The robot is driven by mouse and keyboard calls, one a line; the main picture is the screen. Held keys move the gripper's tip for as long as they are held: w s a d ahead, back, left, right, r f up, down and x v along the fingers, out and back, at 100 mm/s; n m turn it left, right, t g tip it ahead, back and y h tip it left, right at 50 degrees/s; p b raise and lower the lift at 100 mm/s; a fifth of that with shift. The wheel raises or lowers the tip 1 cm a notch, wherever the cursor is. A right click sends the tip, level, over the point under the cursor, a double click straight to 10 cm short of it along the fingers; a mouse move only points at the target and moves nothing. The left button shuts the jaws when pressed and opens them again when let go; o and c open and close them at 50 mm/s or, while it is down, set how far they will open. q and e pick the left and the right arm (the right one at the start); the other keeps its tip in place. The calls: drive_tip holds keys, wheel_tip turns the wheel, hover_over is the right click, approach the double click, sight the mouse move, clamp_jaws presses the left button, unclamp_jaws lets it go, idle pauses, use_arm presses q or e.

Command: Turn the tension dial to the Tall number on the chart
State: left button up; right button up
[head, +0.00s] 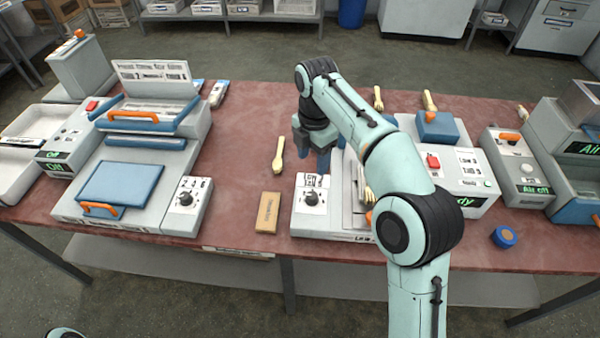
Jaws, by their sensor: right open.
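A black dial (312,198) sits on a white number plate at the front left corner of the middle machine (335,232). A second black dial (185,199) sits on a similar plate at the front right of the left machine (140,213). The lettering is too small to tell which is the tension dial. A printed chart-like panel (152,72) stands up at the back of the left machine; its text is unreadable. My right gripper (322,167) is open, pointing down above and just behind the middle machine's dial. My right arm hides much of that machine. My left gripper is not in view.
A blue round item (504,237) lies at the right front. A machine with a green display (465,205) stands right of my arm.

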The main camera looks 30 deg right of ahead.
drive_tip(key=b, duration=0.2)
approach(312, 195)
drive_tip(key=shift+s, duration=0.1)
wheel_tip(312, 195, down, 8)
drive_tip(key=shift+r+b, duration=0.25)
drive_tip(key=shift+b, duration=0.55)
drive_tip(key=shift+f, duration=0.6)
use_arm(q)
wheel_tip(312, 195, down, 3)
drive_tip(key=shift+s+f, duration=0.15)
use_arm(e)
drive_tip(key=c, duration=1)
